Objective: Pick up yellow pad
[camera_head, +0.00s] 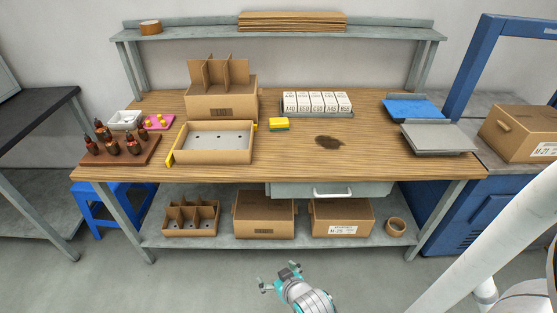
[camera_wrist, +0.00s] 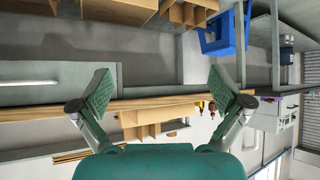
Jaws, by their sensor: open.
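The yellow pad (camera_head: 279,124) lies on the wooden table top, right of the open cardboard tray and left of a dark stain. Its lower layer looks green. My gripper (camera_head: 279,276) is low in front of the table in the head view, well below and apart from the pad. In the wrist view my gripper (camera_wrist: 163,95) shows its two green-padded fingers spread wide with nothing between them. I cannot make out the pad in the wrist view, which shows the table edge and lower shelf upside down.
On the table (camera_head: 380,165) stand an open cardboard tray (camera_head: 213,158), a divided box (camera_head: 222,103), small white boxes (camera_head: 317,103) and a blue tray (camera_head: 412,108). A dark stain (camera_head: 329,141) lies right of the pad. The front middle of the table is clear. Boxes fill the lower shelf (camera_head: 280,228).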

